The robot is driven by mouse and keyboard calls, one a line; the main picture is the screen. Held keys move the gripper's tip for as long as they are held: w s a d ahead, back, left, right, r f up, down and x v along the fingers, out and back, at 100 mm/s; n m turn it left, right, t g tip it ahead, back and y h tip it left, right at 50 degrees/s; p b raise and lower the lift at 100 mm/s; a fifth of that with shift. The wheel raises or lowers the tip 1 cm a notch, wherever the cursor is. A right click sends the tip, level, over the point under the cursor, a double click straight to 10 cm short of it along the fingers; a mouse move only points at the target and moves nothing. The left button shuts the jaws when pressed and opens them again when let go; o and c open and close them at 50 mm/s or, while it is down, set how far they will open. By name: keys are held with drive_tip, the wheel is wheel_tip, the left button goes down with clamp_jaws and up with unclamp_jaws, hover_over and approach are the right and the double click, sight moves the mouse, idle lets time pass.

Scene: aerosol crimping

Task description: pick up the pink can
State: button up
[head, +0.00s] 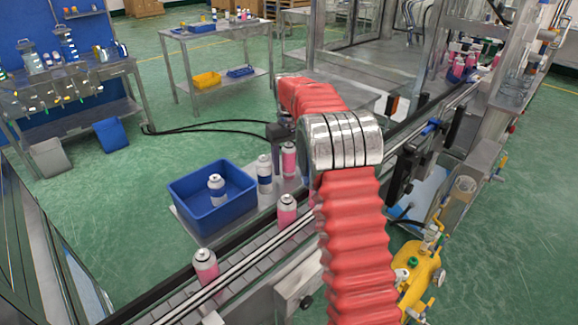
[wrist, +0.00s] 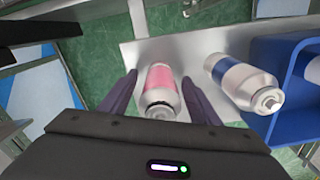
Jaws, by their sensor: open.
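A pink can (wrist: 160,80) with a silver top is between the two dark fingers of my open gripper (wrist: 160,84) in the wrist view. There is a visible gap on both sides, and I do not see the fingers touching it. In the head view the pink can (head: 289,160) stands upright on a grey metal surface, just below my gripper, which is largely hidden by my arm. A white can with a blue band (head: 264,174) stands close to its left; it is on the right in the wrist view (wrist: 238,80).
A blue bin (head: 180,190) with a blue-banded can (head: 217,188) inside is left of the cans. A conveyor (head: 250,255) runs in front, carrying pink cans (head: 287,211) (head: 206,265). A yellow cylinder (head: 422,270) stands at right. Workbenches stand at the back left.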

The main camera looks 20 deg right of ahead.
drive_tip(key=shift+c, duration=0.2)
drive_tip(key=c, duration=1.1)
drive_tip(key=shift+r, duration=0.15)
wheel_tip(320, 180, up, 10)
drive_tip(key=shift+f, duration=0.15)
drive_tip(key=shift+d, duration=0.1)
idle(0.4)
